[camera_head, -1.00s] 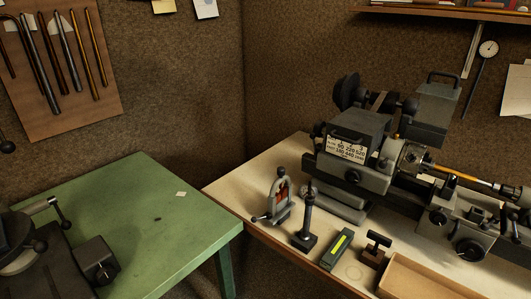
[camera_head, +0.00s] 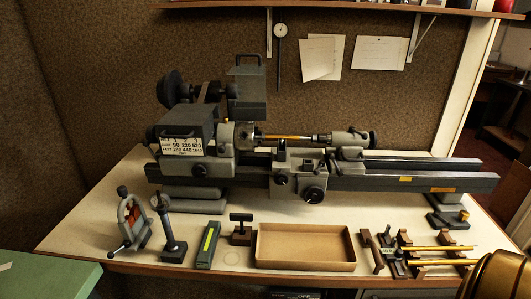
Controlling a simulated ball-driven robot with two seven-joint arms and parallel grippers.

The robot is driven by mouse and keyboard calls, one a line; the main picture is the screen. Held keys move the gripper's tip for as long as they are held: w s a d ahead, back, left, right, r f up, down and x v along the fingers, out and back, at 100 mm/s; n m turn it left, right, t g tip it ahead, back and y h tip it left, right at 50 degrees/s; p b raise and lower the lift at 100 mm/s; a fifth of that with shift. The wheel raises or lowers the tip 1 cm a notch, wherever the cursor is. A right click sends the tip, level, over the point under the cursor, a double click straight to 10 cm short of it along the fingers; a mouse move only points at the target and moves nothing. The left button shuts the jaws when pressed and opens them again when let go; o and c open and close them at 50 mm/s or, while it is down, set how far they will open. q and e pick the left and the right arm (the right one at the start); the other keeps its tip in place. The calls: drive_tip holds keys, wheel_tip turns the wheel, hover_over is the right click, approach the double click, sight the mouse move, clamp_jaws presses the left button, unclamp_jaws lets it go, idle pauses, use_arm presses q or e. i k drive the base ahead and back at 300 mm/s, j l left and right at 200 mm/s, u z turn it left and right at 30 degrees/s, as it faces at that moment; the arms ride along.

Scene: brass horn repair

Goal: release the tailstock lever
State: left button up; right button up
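A grey lathe stands along the back of the white-topped bench. Its tailstock (camera_head: 350,152) sits on the bed rails (camera_head: 420,182), right of the carriage (camera_head: 311,183). A dark round handwheel (camera_head: 374,139) is at the tailstock's right end. The tailstock lever is too small and dark to tell apart from the body, so its position cannot be told. A brass-coloured rod (camera_head: 285,137) runs from the chuck (camera_head: 242,135) toward the tailstock's nose. Neither of my grippers is in view.
Along the front stand a small clamp (camera_head: 133,222), a dial stand (camera_head: 172,236), a dark green-labelled box (camera_head: 208,244), a T-handled tool (camera_head: 241,229), an open cardboard tray (camera_head: 305,267) and a rack with brass rods (camera_head: 430,249). A brass rounded object (camera_head: 495,277) fills the lower right corner.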

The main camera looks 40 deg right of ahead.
sight(331, 156)
drive_tip(key=z, duration=1.65)
